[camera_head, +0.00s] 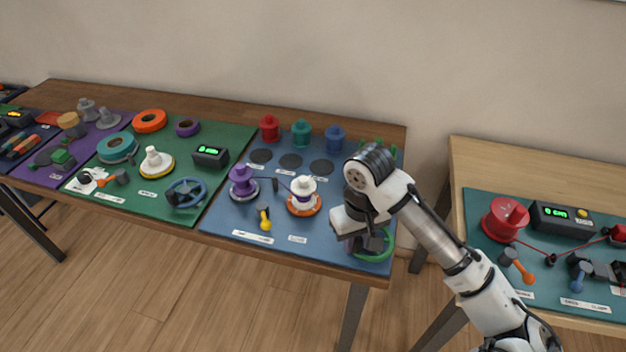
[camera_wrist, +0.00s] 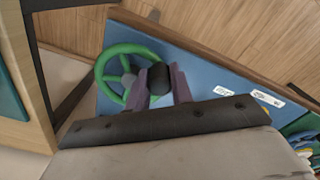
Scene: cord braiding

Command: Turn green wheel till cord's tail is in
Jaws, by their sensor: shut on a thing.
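The green wheel (camera_head: 388,248) sits at the front right corner of the blue mat, mostly hidden by my gripper (camera_head: 370,240) in the head view. The wrist view shows the wheel (camera_wrist: 104,63) with its spokes and a black knob (camera_wrist: 160,77) at its rim. My gripper (camera_wrist: 163,88) is shut on that knob, one finger on each side. On the same mat, a thin purple cord seems to run from a purple spool (camera_head: 242,178) to a white-topped spool on an orange base (camera_head: 303,203). I cannot make out the cord's tail.
Red (camera_head: 269,128), teal (camera_head: 301,133) and blue (camera_head: 334,138) spools stand along the mat's back. A yellow-handled crank (camera_head: 265,220) lies in front. A green mat with a blue wheel (camera_head: 185,193) is to the left. A separate table (camera_head: 530,165) is on the right, across a gap.

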